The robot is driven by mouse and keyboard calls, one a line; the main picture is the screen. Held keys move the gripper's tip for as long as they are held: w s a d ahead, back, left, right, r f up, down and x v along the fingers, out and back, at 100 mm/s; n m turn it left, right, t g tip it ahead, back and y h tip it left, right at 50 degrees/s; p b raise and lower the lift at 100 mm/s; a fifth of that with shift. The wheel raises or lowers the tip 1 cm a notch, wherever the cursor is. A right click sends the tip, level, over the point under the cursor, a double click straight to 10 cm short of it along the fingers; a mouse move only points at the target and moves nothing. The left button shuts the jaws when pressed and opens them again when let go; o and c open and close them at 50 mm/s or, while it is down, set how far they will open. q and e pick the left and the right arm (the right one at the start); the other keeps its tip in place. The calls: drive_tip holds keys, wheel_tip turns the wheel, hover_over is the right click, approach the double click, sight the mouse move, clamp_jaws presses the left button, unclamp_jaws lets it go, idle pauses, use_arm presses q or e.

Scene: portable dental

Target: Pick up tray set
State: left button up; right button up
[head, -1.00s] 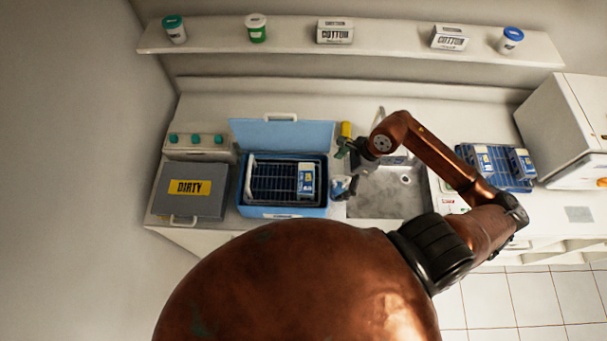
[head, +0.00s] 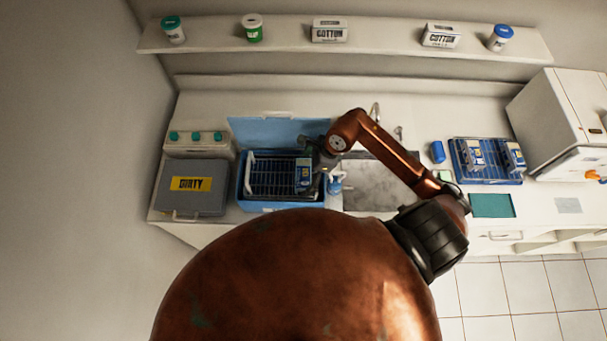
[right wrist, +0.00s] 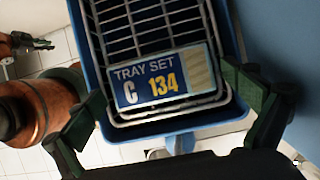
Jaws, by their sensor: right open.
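A wire tray set (head: 272,178) sits inside an open blue box (head: 240,190) on the counter, left of the sink. Its label (right wrist: 155,80) reads "TRAY SET C 134" in the right wrist view. My right gripper (head: 318,158) is over the right end of the box, close to the labelled end. In the right wrist view the open fingers (right wrist: 165,90) stand on either side of the labelled end, with nothing held. Whether they touch the tray cannot be told. What looks like my left gripper (right wrist: 22,42) shows small at the upper left there; its fingers are unclear.
A grey "DIRTY" case (head: 190,188) stands left of the box. The sink (head: 370,187) is to the right. Another blue tray (head: 487,178) with labelled blocks, a blue item (head: 437,152) and a green mat (head: 492,205) lie farther right. The raised blue lid (head: 280,130) stands behind the box.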

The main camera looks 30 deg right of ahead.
drive_tip(key=shift+c, duration=0.3)
drive_tip(key=shift+w, duration=0.1)
drive_tip(key=c, duration=1.2)
